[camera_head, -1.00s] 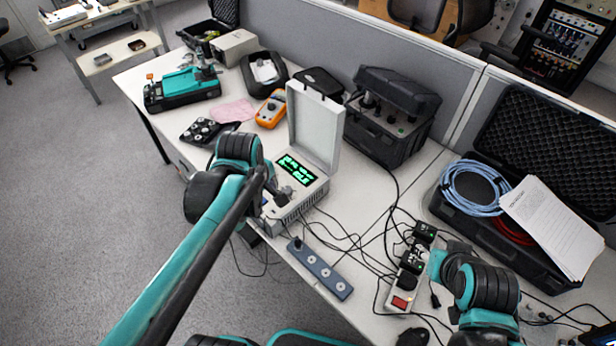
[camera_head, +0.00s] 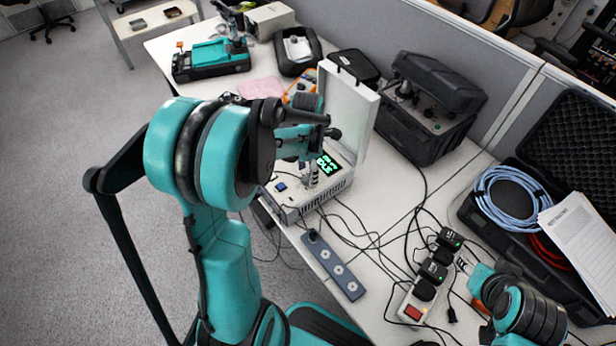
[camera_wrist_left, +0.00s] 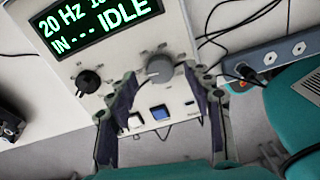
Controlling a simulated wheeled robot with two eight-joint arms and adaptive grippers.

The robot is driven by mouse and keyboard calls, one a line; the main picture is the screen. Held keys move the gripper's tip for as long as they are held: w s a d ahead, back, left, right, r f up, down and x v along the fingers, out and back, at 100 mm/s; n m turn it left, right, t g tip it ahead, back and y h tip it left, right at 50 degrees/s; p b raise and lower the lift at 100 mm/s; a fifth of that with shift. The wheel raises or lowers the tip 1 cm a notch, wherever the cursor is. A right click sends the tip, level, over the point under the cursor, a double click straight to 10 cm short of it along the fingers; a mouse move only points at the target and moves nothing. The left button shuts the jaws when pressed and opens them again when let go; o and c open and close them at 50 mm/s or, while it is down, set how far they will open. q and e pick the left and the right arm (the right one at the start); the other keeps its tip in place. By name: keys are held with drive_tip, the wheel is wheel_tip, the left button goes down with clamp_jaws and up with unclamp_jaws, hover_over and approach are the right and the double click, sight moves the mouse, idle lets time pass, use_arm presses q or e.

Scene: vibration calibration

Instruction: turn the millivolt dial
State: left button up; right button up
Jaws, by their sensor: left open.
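The calibrator (camera_head: 335,185) is a light grey case with its lid raised and a green lit display. In the left wrist view its panel (camera_wrist_left: 175,35) shows "20 Hz" and "IDLE". A grey dial (camera_wrist_left: 159,68) and a black knob (camera_wrist_left: 82,80) sit below the display; I cannot read which is marked millivolt. My left gripper (camera_wrist_left: 163,82) is open, with its fingers on either side of the grey dial; contact is not clear. In the head view my left gripper (camera_head: 311,178) is over the panel, partly hidden by my arm. My right gripper (camera_head: 464,264) is small at lower right.
A blue button (camera_wrist_left: 160,112) and a white button lie between the left fingers. A grey socket strip (camera_head: 335,264) and loose cables lie right of the calibrator. A black case (camera_head: 430,105) stands behind, an open case (camera_head: 490,222) with blue cable at right.

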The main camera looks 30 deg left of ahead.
use_arm(q)
drive_tip(key=shift+f, duration=0.85)
drive_tip(key=c, duration=1.2)
drive_tip(key=shift+o, duration=0.2)
